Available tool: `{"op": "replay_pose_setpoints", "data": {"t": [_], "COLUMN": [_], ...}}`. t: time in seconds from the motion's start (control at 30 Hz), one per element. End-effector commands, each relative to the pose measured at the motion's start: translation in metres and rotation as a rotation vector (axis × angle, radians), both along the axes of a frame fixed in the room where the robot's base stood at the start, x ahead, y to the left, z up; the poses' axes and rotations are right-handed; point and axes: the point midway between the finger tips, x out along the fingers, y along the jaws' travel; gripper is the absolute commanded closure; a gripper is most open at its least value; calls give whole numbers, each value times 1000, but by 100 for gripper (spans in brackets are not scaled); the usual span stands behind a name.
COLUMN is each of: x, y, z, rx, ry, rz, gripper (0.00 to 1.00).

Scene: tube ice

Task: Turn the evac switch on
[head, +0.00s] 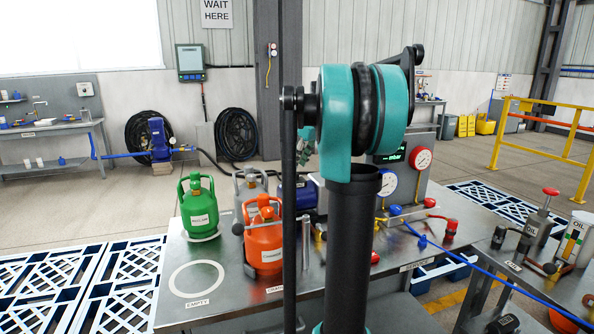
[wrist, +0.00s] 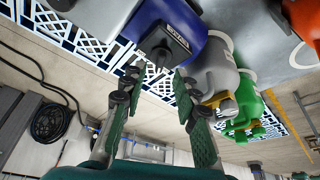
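In the head view the blue unit (head: 292,190) stands on the metal bench, partly hidden behind my arm.
A green cylinder (head: 199,208), a grey cylinder (head: 246,187) and an orange cylinder (head: 263,240) stand on the bench (head: 180,265) left of my arm. Red (head: 421,158) and blue (head: 386,183) gauges and a blue hose (head: 470,255) are on the right.

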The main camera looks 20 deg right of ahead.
Motion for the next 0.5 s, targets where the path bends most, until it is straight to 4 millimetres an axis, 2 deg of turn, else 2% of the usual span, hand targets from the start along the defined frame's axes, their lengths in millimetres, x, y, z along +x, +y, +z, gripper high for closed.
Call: {"op": "replay_pose_setpoints", "data": {"t": [0.2, 0.5], "x": [10, 13], "y": [6, 8], "z": [-27, -36], "rx": [-1, 0], "ry": [0, 0], "rz": [2, 1], "gripper": [70, 70]}}
